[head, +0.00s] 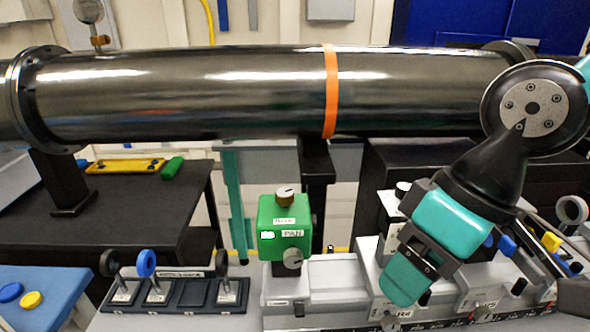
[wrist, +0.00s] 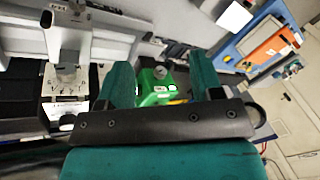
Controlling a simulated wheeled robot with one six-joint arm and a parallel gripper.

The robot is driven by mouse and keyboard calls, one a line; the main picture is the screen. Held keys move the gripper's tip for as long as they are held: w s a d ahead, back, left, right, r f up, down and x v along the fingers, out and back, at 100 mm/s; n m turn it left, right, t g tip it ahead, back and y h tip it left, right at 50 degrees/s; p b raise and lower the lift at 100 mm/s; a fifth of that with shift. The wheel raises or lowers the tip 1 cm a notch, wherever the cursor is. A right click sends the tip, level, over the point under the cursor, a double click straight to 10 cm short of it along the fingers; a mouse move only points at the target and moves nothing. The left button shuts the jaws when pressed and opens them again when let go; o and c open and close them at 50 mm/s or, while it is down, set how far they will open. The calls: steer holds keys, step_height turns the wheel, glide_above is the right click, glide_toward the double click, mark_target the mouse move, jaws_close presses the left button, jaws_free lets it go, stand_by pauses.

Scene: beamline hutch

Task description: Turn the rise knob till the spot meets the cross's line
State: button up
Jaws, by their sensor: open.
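A green box (head: 268,214) stands on the grey rail, with a brass-sided knob (head: 285,195) on top and a grey knob (head: 292,259) low on its front. My gripper (head: 405,285) points down, right of the box, over the rail. In the wrist view, the green box (wrist: 150,84) shows beyond the open, empty fingers (wrist: 162,65). I cannot make out a spot or cross.
A long dark pipe (head: 230,92) with an orange band crosses behind. A black rack (head: 190,295) with ring-topped holders stands left of the rail. Another pale knob (head: 403,187) is partly behind my arm. Blue and yellow parts (head: 552,241) lie at right.

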steer(key=w+a+r+h+p, duration=0.25)
steer(key=w+r, duration=0.45)
steer(key=w, duration=0.6)
step_height(320, 180, up, 5)
steer(key=m+h+p, duration=0.2)
steer(key=p, duration=0.1)
glide_above(283, 191)
steer(key=shift+y, duration=0.25)
step_height(283, 191, down, 16)
steer(key=p, duration=0.3)
steer(key=shift+d+f+p, duration=0.1)
steer(key=shift+p, duration=0.25)
steer(key=shift+c, duration=0.4)
steer(key=shift+n, duration=0.3)
steer(key=c, duration=0.8)
steer(key=n+b, duration=0.1)
steer(key=n, duration=0.4)
steer(key=shift+c, duration=0.2)
steer(key=o, duration=0.9)
